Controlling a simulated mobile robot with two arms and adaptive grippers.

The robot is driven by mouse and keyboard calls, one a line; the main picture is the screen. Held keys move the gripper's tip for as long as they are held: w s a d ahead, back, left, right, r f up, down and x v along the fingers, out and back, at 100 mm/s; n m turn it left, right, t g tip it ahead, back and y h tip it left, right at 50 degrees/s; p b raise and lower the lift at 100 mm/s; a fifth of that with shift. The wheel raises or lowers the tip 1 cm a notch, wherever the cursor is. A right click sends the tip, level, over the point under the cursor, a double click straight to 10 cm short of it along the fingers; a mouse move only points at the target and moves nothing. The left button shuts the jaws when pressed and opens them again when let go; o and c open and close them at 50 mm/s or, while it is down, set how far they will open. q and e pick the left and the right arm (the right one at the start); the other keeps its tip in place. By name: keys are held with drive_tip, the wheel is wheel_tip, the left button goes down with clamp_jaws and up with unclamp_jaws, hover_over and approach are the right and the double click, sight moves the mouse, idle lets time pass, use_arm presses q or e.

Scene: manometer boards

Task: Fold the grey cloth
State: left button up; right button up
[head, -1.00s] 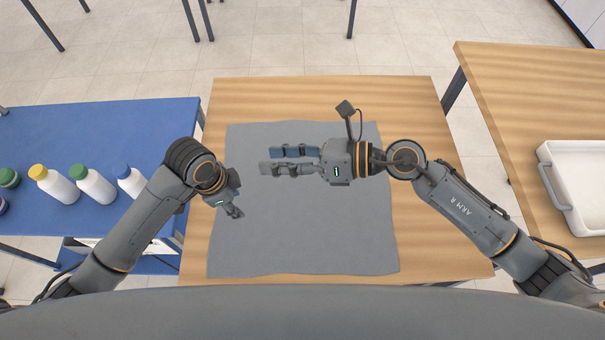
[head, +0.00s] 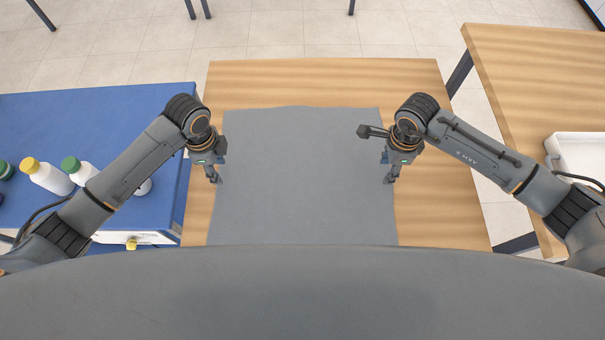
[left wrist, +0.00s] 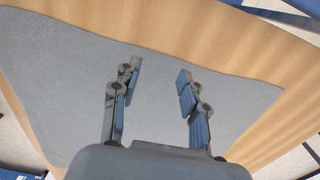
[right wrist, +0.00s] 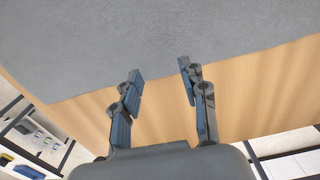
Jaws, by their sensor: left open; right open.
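The grey cloth (head: 300,175) lies spread flat and open on the wooden table, its near edge hidden behind my own body. It also shows in the left wrist view (left wrist: 60,90) and the right wrist view (right wrist: 150,40). My left gripper (head: 216,179) is open and empty at the cloth's left edge; its fingers (left wrist: 158,80) are over the cloth in the left wrist view. My right gripper (head: 389,180) is open and empty at the right edge; in the right wrist view its fingers (right wrist: 160,72) point across the cloth's edge. I cannot tell whether either gripper touches the cloth.
The wooden table (head: 320,78) is bare around the cloth. A blue table (head: 120,120) at the left holds several bottles, including a yellow-capped one (head: 50,178). Another wooden table (head: 540,80) at the right carries a white tray (head: 585,150).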

use_arm(q)
drive_tip(key=shift+f, duration=1.05)
use_arm(e)
drive_tip(key=shift+f, duration=1.05)
use_arm(q)
drive_tip(key=shift+f, duration=0.2)
use_arm(e)
drive_tip(key=shift+f, duration=0.2)
use_arm(q)
drive_tip(key=c, duration=0.5)
use_arm(e)
drive_tip(key=shift+s, duration=0.1)
drive_tip(key=c, duration=0.5)
use_arm(q)
drive_tip(key=c, duration=0.3)
use_arm(e)
drive_tip(key=c, duration=0.3)
use_arm(q)
clamp_jaws()
use_arm(e)
clamp_jaws()
use_arm(q)
drive_tip(key=shift+s, duration=0.1)
use_arm(e)
drive_tip(key=shift+f, duration=0.1)
